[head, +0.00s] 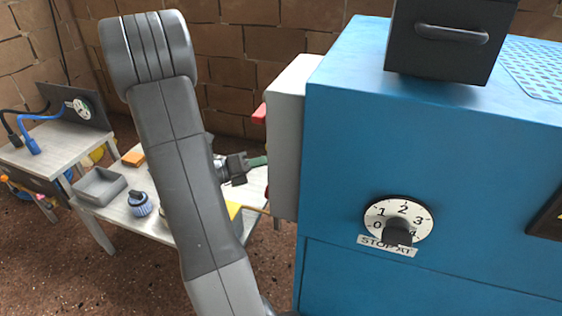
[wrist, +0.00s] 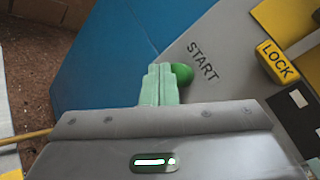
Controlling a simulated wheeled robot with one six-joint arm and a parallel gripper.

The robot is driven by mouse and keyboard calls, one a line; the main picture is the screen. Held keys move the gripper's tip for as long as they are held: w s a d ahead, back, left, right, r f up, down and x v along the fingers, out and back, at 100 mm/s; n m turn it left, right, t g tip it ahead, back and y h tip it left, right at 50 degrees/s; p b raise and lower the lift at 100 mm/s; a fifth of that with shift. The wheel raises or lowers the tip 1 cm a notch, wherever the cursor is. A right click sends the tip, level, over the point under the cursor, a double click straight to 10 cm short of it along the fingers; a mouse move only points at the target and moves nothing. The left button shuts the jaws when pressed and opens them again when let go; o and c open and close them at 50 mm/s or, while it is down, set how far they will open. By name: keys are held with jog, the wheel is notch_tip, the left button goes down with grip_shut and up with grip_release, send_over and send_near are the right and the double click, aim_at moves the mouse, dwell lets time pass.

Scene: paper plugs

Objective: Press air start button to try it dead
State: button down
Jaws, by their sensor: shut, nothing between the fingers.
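The green start button (wrist: 182,74) sits on a grey panel face (wrist: 225,55) beside the printed word START in the wrist view. My gripper (wrist: 160,72) is shut and empty, its pale green fingertips pointing at the panel. The tips overlap the button's left edge in that view; I cannot tell whether they touch it. In the head view my gripper (head: 262,161) reaches the left side of the grey box (head: 285,140) on the blue machine (head: 340,130). The button is hidden there.
A yellow LOCK tag (wrist: 278,62) is right of START. A red part (head: 259,114) juts from the grey box. A STOP AT dial (head: 398,220) is on the machine's front. A low table with a grey tray (head: 99,187) and a blue-ribbed knob (head: 140,204) stands left.

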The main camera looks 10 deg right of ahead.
jog(key=shift+s+d, duration=0.1)
jog(key=shift+s+d, duration=0.15)
jog(key=shift+d, duration=0.1)
jog(key=shift+s+d+p, duration=0.25)
jog(key=shift+d+p, duration=0.15)
dwell(0.8)
jog(key=shift+w+a+p, duration=0.5)
jog(key=shift+a, duration=0.25)
jog(key=w+a, duration=0.1)
jog(key=w+a+p, duration=0.1)
jog(key=a+p, duration=0.1)
jog(key=a, duration=0.1)
jog(key=shift+w+a, duration=0.1)
jog(key=shift+w, duration=0.3)
